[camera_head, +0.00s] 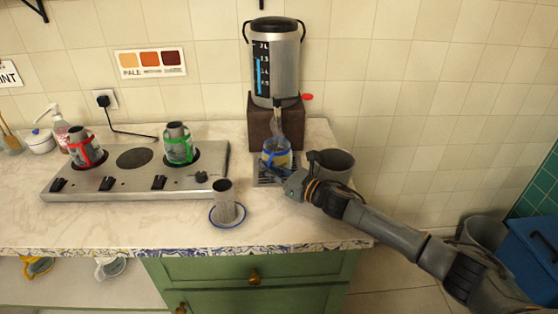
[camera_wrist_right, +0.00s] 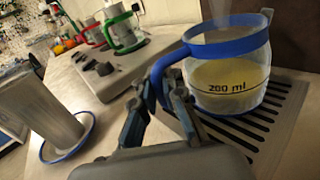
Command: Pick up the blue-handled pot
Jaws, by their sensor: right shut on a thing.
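The blue-handled pot (camera_head: 277,153) is a clear glass pot with a blue band and handle, on the slotted drip tray (camera_head: 262,181) below the dispenser spout. In the right wrist view the pot (camera_wrist_right: 232,78) has a "200 ml" mark and yellowish liquid inside. My right gripper (camera_head: 291,181) is at its near side. In the wrist view the right gripper's fingers (camera_wrist_right: 160,98) are closed around the lower part of the blue handle (camera_wrist_right: 163,72). The pot looks upright and seems to rest on the tray. My left gripper is not in view.
A steel dispenser (camera_head: 276,62) stands on a brown block behind the pot. A grey cylinder container (camera_head: 332,166) is close on the right. A metal cup (camera_head: 225,205) stands on a blue-rimmed saucer at left front. The stove (camera_head: 134,180) holds red- and green-handled pots.

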